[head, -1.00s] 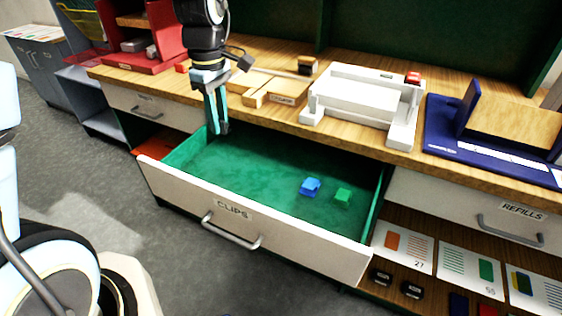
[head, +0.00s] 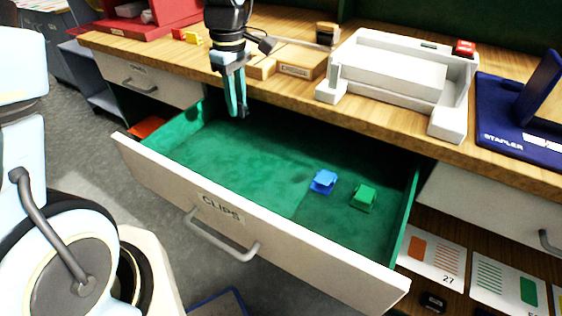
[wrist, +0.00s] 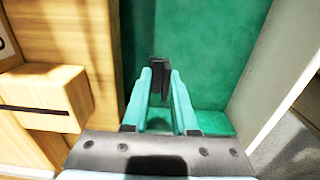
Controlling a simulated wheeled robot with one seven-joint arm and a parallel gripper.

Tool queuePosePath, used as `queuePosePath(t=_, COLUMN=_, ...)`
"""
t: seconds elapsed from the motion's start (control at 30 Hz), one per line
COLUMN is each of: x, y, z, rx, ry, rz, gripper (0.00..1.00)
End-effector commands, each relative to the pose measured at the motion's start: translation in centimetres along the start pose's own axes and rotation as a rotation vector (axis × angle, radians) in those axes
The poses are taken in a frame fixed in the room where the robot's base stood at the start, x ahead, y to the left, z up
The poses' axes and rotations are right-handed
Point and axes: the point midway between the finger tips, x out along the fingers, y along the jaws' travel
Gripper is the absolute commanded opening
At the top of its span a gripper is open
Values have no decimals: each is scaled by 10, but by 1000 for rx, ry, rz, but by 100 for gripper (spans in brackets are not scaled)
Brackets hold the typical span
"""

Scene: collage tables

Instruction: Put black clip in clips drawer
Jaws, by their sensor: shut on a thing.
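My gripper (head: 236,108) hangs above the back left part of the open clips drawer (head: 205,212), pointing down. In the wrist view, the two light teal fingers (wrist: 160,88) are shut on a small black clip (wrist: 157,75) at their tips. In the head view the clip is a small dark shape at the fingertips, hard to make out. The drawer has a green lining and a pale front with a CLIPS label. A blue clip (head: 323,181) and a green clip (head: 363,197) lie on its floor to the right.
The wooden tabletop (head: 290,108) overhangs the drawer's back. A white device (head: 400,75) and a wooden block tray (head: 300,62) stand on it, with a blue stapler base (head: 520,120) at right. The left half of the drawer floor is bare.

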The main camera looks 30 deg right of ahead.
Motion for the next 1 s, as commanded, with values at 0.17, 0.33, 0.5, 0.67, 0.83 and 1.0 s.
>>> queuePosePath(t=0.17, x=31, y=-1, z=0, rx=-1, ry=-2, rz=-6, gripper=0)
queuePosePath(t=0.33, x=56, y=-1, z=0, rx=1, ry=-1, rz=-3, gripper=0)
queuePosePath(t=0.5, x=68, y=-1, z=0, rx=0, ry=-1, rz=-2, gripper=0)
queuePosePath(t=0.67, x=90, y=-2, z=0, rx=0, ry=-1, rz=-5, gripper=0)
queuePosePath(t=0.83, x=100, y=0, z=0, rx=0, ry=0, rz=0, gripper=0)
queuePosePath(t=1.0, x=100, y=0, z=0, rx=0, ry=0, rz=0, gripper=0)
